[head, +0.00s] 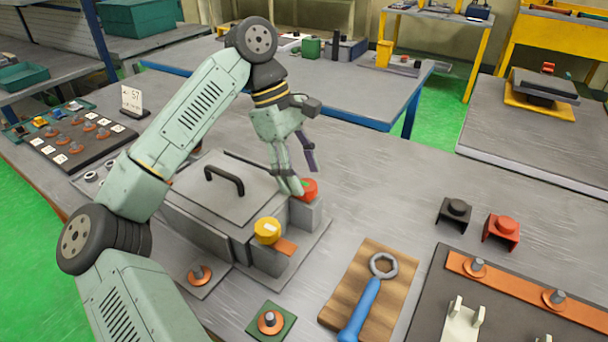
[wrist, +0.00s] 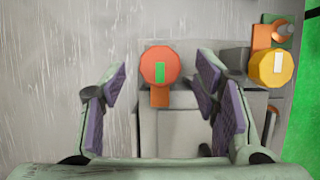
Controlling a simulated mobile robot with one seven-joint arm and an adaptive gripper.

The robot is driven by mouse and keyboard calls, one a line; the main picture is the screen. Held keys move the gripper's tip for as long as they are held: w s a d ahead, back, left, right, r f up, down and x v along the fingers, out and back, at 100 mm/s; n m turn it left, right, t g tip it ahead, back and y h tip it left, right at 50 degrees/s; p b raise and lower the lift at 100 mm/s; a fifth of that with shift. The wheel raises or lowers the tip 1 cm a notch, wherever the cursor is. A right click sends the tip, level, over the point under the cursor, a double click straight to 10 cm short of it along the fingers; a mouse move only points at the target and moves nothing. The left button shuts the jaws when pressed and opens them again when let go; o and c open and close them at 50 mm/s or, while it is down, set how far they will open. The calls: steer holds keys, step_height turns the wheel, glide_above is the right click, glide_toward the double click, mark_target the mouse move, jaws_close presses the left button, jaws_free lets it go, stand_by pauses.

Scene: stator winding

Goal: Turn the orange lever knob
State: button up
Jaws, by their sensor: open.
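The orange-red knob (head: 309,187) with a green mark on its top sits on a grey block at the far end of the grey lidded box. In the wrist view the knob (wrist: 159,64) has an orange tab (wrist: 160,98) below it. My gripper (head: 305,177) is open, pointing down at the knob. In the wrist view the open jaws (wrist: 162,74) show on either side of it with gaps, not touching it. I cannot tell whether the fingertips are down at the knob's height. In the head view one finger hides part of the knob.
A yellow knob (head: 267,230) with a white mark stands beside it, with its own orange tab (head: 287,247). The box lid has a black handle (head: 225,178). A wooden board (head: 393,280) with a blue-handled ring tool lies to the right.

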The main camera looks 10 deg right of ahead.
steer(key=shift+x, duration=0.9)
steer(key=c, duration=1.1)
